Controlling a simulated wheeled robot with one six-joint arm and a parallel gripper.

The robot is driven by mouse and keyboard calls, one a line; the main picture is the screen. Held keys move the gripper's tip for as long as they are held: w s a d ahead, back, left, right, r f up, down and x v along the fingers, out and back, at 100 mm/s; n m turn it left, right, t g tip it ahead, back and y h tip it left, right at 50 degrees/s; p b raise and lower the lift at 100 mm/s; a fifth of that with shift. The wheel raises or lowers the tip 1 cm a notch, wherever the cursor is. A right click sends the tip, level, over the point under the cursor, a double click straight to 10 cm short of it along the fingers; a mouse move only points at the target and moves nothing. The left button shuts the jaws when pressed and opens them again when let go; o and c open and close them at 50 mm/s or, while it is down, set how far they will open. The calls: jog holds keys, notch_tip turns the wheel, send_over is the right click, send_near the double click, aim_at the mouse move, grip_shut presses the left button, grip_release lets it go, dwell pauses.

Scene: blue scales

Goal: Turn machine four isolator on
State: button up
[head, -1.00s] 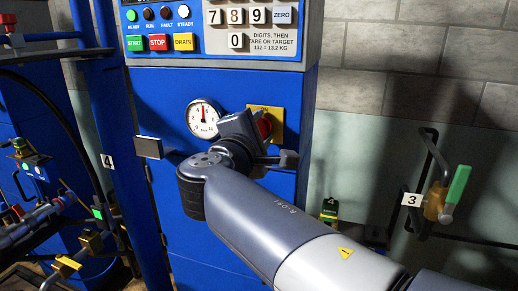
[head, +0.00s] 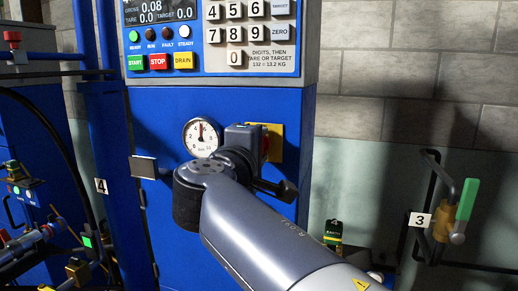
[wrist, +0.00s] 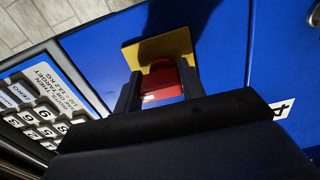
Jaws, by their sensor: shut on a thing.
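The isolator is a red knob (wrist: 161,76) on a yellow plate (wrist: 175,47), fixed to the blue cabinet front. In the wrist view my gripper (wrist: 162,92) has one dark finger on each side of the knob and is shut on it. In the head view the yellow plate (head: 277,141) shows just right of the round gauge. My wrist and gripper body cover most of the knob there, leaving a sliver of red (head: 266,145). The knob's pointer and any on or off marks are not readable.
A white gauge (head: 201,137) sits close left of my gripper. A keypad panel (head: 250,35) with start, stop and drain buttons is above. A small grey plate (head: 144,167) juts out at left. A green-handled valve (head: 465,200) tagged 3 is on the right wall.

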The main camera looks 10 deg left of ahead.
jog(key=o, duration=1)
jog(key=s, duration=1)
jog(key=shift+s+a, duration=0.4)
jog(key=w, duration=1)
jog(key=shift+w+d, duration=0.4)
